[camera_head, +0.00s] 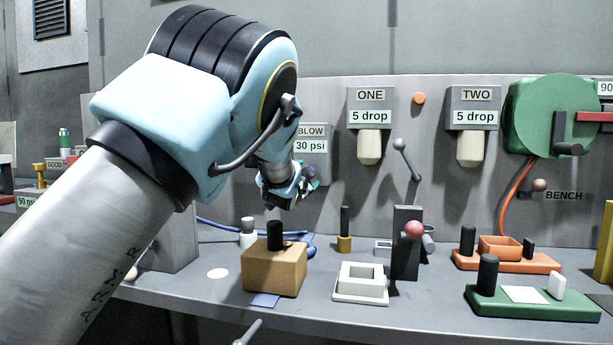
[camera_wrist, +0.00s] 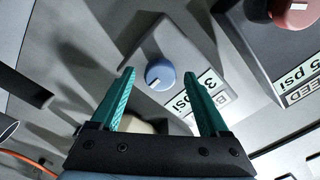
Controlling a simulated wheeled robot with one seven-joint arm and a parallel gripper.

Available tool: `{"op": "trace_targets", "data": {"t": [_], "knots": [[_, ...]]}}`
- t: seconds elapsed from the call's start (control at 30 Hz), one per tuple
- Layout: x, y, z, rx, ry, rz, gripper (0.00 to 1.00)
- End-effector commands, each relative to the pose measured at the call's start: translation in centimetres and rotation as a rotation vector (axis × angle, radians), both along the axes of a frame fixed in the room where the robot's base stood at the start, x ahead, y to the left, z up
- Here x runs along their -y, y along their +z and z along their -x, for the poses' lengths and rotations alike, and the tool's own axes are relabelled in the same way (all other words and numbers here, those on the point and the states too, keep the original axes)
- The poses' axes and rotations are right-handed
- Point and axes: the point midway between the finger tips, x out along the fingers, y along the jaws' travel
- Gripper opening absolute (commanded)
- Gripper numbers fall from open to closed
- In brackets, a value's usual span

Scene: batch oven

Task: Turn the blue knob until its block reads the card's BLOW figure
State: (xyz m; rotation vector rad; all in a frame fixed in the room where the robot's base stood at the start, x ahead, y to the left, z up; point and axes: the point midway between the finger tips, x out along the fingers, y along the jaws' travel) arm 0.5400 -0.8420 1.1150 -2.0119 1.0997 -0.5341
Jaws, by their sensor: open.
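The BLOW block (camera_head: 311,146) is a grey block on the back panel, reading 30 psi in the head view. My arm partly covers it there. In the wrist view the blue knob (camera_wrist: 160,74) sits on this block (camera_wrist: 150,40), with a pale pointer mark on it. Part of the block's reading plate (camera_wrist: 194,98) shows at an angle behind a finger. My gripper (camera_head: 293,190) is open in front of the panel. Its two green fingers stand on either side of the knob in the wrist view, with gaps to it; contact is not seen. No card with a BLOW figure is readable.
A FEED block (camera_wrist: 285,60) with a red knob (camera_wrist: 296,12) stands close beside the blue knob. Blocks ONE (camera_head: 370,107) and TWO (camera_head: 473,107) each read 5 drop. A tan box (camera_head: 272,272) and a lever with a red ball (camera_head: 414,230) stand on the bench.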

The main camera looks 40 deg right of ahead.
Motion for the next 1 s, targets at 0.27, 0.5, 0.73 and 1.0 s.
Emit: {"op": "trace_targets", "data": {"t": [0.27, 0.5, 0.73, 1.0], "knots": [[-1.9, -0.2, 1.3, -0.002, 0.0, 0.001, 0.79], [-5.9, -0.1, 3.8, -0.003, 0.0, 0.003, 0.79], [-8.5, 0.0, 5.5, 0.0, 0.0, 0.002, 0.79], [-9.1, 0.0, 5.9, 0.0, -0.001, 0.001, 0.79]]}}
